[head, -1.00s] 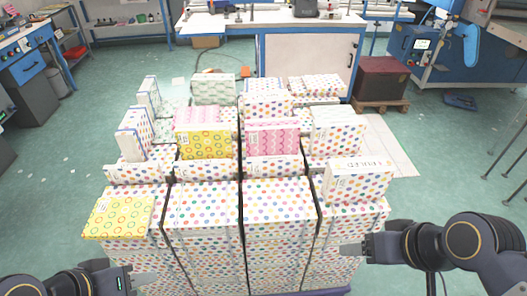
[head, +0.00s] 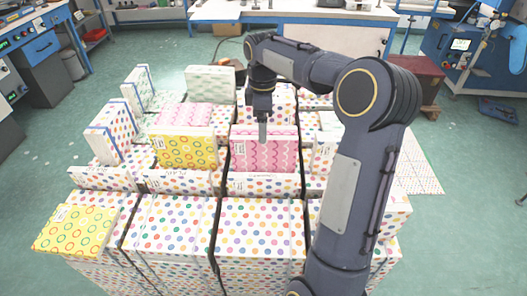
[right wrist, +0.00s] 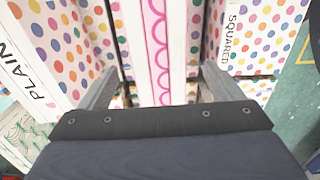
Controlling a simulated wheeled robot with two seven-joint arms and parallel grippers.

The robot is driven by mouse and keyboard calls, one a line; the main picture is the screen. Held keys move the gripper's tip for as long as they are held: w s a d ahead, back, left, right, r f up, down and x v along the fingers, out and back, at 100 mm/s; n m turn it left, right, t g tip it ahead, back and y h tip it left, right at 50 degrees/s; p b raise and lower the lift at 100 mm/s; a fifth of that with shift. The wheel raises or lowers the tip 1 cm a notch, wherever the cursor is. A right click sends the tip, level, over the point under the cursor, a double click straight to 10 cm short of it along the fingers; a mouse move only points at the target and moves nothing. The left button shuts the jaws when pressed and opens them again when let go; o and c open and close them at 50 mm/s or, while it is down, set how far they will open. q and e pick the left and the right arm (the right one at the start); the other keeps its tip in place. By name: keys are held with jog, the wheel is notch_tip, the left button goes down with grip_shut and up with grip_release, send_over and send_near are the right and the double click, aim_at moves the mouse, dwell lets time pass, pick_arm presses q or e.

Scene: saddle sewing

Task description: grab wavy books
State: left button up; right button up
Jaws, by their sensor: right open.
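A pink wavy book (head: 262,155) stands upright on the middle stack, its pink front facing me. A second pink wavy book (head: 187,115) is behind a yellow ringed book to the left. My right gripper (head: 263,132) points down at the top of the nearer wavy book. In the right wrist view my right gripper (right wrist: 160,72) is open, its two fingers apart on either side of the wavy book (right wrist: 160,35). It is not closed on the book. My left gripper is out of view.
A yellow ringed book (head: 185,149) stands just left. Another yellow book (head: 75,232) lies on the front-left stack. Dotted boxes (head: 260,230) fill the front. In the wrist view, books marked PLAIN (right wrist: 50,45) and SQUARED (right wrist: 252,38) flank the wavy book.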

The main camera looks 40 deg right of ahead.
aim_at(264, 150)
notch_tip(264, 150, down, 6)
jog(key=shift+d, duration=0.2)
jog(key=c, duration=1.8)
jog(key=shift+r, duration=0.15)
grip_shut()
